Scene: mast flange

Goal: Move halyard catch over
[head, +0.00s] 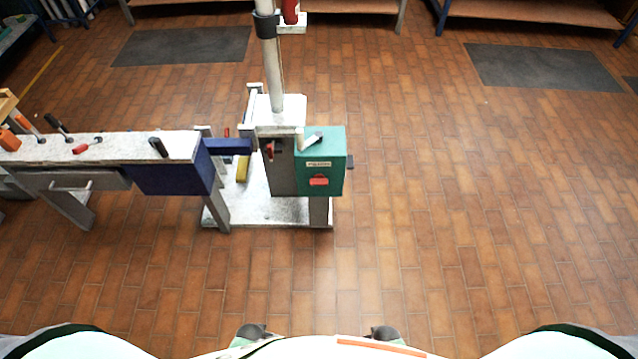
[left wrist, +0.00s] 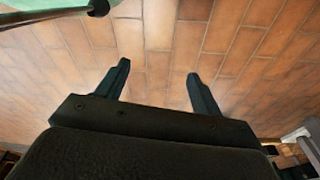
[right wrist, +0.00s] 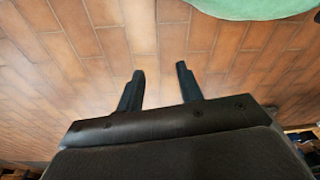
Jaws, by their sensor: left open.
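A pale mast (head: 271,65) stands on a white stand ahead of me, left of centre in the head view. A green box (head: 334,161) is fixed at its foot, with a label and a red part (head: 319,181) on its front. A pale lever (head: 311,141) with a dark end sits at the box's top edge, and a red knob (head: 269,149) is to its left. I cannot tell which of these is the halyard catch. My left gripper (left wrist: 157,70) is open and empty above bare floor. My right gripper (right wrist: 160,70) is also open and empty, away from the mast.
A workbench (head: 112,147) with several tools reaches in from the left, close to the stand. The stand's white base (head: 260,212) rests on the floor. Dark mats (head: 543,67) and shelving lie behind. The tiled floor (head: 460,220) in front and to the right is clear.

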